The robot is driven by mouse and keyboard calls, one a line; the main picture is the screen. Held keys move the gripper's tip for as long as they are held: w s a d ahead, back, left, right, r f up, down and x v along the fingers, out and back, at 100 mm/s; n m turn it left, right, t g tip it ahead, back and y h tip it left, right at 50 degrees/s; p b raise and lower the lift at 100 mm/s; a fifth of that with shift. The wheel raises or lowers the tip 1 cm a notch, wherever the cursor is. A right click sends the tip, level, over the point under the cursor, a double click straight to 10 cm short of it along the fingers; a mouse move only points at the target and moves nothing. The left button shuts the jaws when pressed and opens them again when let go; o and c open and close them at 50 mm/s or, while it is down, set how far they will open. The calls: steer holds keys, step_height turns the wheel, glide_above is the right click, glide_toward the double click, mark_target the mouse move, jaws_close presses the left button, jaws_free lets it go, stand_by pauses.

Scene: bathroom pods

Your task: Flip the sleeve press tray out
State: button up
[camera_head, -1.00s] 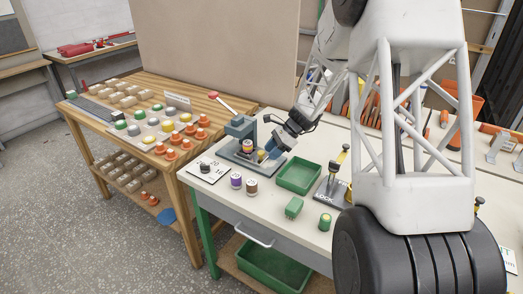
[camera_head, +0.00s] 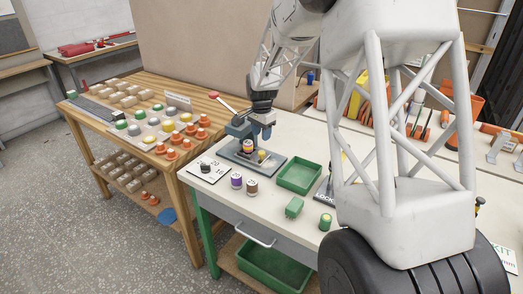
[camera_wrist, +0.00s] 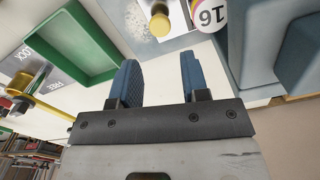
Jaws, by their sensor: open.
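The sleeve press (camera_head: 237,127) is blue-grey, with a red-knobbed lever (camera_head: 221,105), and stands on a flat base plate (camera_head: 270,166) at the bench's left end. I cannot tell the tray apart from the base. My gripper (camera_head: 263,133) is open, points down just above the knob and appears empty. In the wrist view its blue fingers (camera_wrist: 160,65) are apart, with the knob beyond their tips.
A green tray (camera_head: 299,174) stands right of the press. A number card (camera_head: 206,170) lies to the left.

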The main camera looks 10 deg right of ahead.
mark_target(262, 152)
steer(key=shift+f, duration=0.15)
steer(key=shift+f, duration=3.8)
jaws_close()
steer(key=shift+s, duration=0.1)
